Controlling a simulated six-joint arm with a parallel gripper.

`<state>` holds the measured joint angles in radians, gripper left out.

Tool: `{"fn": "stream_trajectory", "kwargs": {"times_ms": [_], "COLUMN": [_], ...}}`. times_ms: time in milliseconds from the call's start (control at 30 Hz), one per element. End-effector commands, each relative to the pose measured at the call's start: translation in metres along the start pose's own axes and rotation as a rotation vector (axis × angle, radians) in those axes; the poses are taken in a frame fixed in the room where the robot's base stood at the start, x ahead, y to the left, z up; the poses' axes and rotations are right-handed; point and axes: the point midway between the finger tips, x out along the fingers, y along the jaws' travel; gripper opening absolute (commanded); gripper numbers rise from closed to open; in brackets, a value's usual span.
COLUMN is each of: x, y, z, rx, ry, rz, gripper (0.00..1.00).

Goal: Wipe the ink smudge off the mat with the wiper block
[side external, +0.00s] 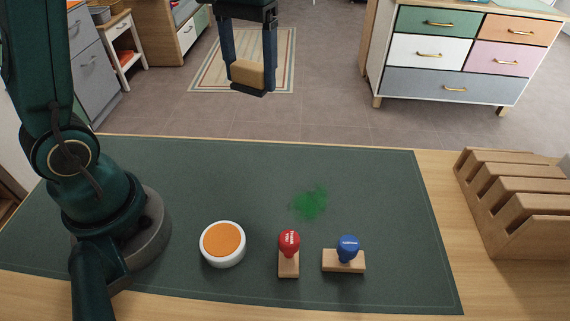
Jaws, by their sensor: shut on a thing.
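The ink smudge (310,203) is a green blotch on the dark green mat (190,180), right of the middle. My gripper (249,78) is high at the top of the side view, shut on the wiper block (248,74). The block has a tan wooden body with a dark layer underneath. It hangs well clear of the mat, and in the picture it lies above and left of the smudge. The mat lies flat on a wooden table.
A white round pot with an orange top (223,243), a red-knobbed stamp (289,252) and a blue-knobbed stamp (346,254) stand in front of the smudge. A slotted wooden rack (515,205) stands at the right. The mat around the smudge is clear behind the stamps.

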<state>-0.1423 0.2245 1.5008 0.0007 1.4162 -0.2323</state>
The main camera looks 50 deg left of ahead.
Motion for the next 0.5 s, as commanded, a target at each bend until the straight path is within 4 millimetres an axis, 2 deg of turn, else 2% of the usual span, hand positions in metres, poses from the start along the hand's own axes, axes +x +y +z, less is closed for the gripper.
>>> {"fn": "stream_trajectory", "kwargs": {"times_ms": [100,300,400,500], "x": [0.012,0.042,0.061,0.075], "y": [0.02,0.063,0.087,0.102], "z": [-0.011,-0.019,-0.015,-0.008], "rx": [-0.177,-0.418,-0.472,-0.454], "ry": [-0.004,-0.006,-0.005,-0.004], "rz": [-0.001,-0.004,-0.004,-0.003], "gripper": [0.3,0.3,0.3,0.3]}}
